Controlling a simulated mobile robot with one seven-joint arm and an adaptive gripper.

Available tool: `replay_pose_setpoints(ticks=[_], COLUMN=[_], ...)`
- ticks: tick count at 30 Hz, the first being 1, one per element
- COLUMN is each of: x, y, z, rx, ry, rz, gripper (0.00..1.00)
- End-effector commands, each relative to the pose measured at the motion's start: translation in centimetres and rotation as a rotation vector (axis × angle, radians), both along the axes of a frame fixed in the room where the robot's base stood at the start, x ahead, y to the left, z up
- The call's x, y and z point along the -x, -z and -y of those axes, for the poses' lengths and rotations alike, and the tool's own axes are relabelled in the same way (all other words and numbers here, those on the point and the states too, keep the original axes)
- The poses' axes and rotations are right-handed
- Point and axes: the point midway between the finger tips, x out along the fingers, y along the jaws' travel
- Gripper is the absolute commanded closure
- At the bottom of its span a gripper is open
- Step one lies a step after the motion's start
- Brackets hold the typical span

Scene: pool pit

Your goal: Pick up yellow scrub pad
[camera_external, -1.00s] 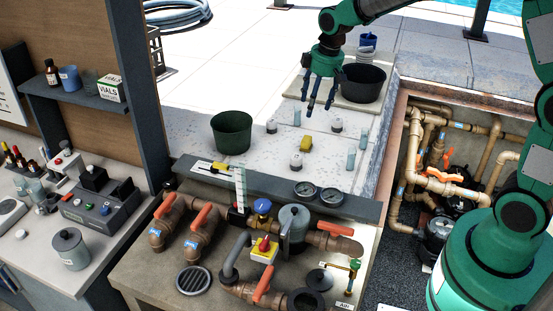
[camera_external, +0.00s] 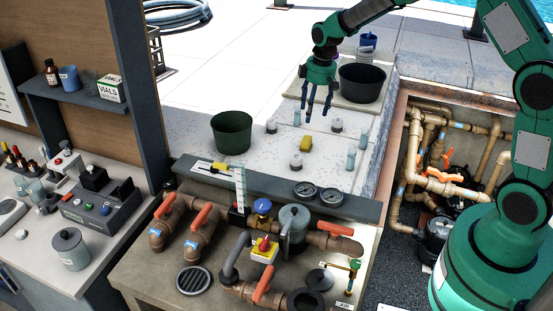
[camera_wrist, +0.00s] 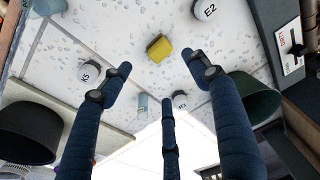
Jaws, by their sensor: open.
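The yellow scrub pad (camera_external: 306,144) is a small yellow block lying on the pale speckled slab in the external view. In the wrist view the pad (camera_wrist: 159,48) lies beyond my fingertips, near the top middle. My gripper (camera_external: 318,118) hangs above the slab, a little behind the pad in the external view. Its blue fingers (camera_wrist: 160,84) are spread open with nothing between them. The pad is fully visible and apart from the fingers.
White-topped round containers (camera_external: 296,160) and pale blue vials (camera_external: 351,159) stand around the pad. A dark green bucket (camera_external: 232,133) is at left, and a black tub (camera_external: 362,83) is at the back right. Gauges (camera_external: 305,190) and pipework are in front.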

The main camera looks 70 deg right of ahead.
Motion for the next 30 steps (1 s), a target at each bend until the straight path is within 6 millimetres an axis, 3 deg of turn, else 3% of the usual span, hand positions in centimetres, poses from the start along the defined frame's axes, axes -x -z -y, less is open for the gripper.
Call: replay_pose_setpoints(ticks=[18,30], x=[-0.9,-1.0], y=[7.5,8.2], z=[0.0,0.0], rx=[0.0,0.0], ry=[0.0,0.0], rz=[0.0,0.0], gripper=[0.39,0.39])
